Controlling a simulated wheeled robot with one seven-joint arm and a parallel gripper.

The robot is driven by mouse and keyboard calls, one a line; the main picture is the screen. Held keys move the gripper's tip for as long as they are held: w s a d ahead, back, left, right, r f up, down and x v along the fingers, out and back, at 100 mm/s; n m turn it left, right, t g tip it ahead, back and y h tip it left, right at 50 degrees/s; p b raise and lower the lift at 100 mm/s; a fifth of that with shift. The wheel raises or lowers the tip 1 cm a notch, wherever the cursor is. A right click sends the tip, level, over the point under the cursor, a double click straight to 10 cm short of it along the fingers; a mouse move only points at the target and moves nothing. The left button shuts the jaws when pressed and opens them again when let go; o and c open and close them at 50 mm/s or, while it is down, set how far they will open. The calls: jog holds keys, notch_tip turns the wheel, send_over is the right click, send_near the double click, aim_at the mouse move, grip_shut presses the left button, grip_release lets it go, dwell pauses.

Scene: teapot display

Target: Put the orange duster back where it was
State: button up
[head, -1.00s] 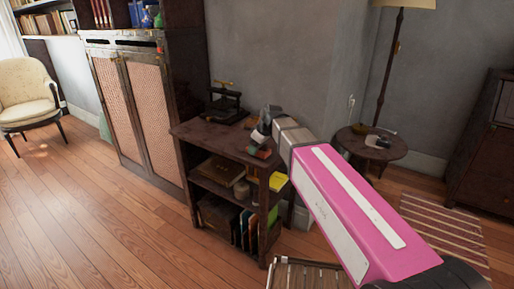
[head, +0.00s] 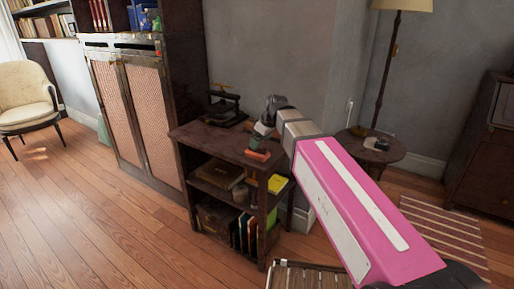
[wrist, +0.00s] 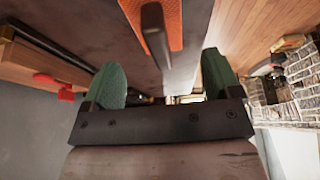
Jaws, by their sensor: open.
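The orange duster (head: 258,155) lies on the dark wooden cabinet top (head: 205,138), near its front right edge. In the wrist view the duster (wrist: 172,22) shows at the top as an orange slab with a dark handle strip along it. My gripper (head: 264,140) is just above the duster in the head view. The duster is beyond the fingertips, and I cannot tell whether any part touches.
A dark press (head: 225,105) stands at the back of the cabinet top. Books and boxes fill the shelves below. A round side table (head: 370,150) with small items and a floor lamp stand to the right. A slatted seat (head: 310,275) is in front.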

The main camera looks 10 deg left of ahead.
jog(key=shift+v, duration=3.15)
jog(key=s+d+f+m+h, duration=0.15)
jog(key=d+f+m, duration=0.55)
jog(key=d+f, duration=1)
jog(key=s+d+f+m+g+h, duration=0.1)
jog(key=s+d+f+m, duration=0.2)
jog(key=d+f, duration=0.4)
jog(key=s+d+f+m+h, duration=0.1)
jog(key=s+d+f+m, duration=0.2)
jog(key=s+d+f, duration=0.2)
jog(key=d+f, duration=0.2)
jog(key=d, duration=0.1)
jog(key=shift+d+f+g+h, duration=0.15)
jog(key=shift+d+g+h, duration=0.15)
jog(key=shift+g+h, duration=0.1)
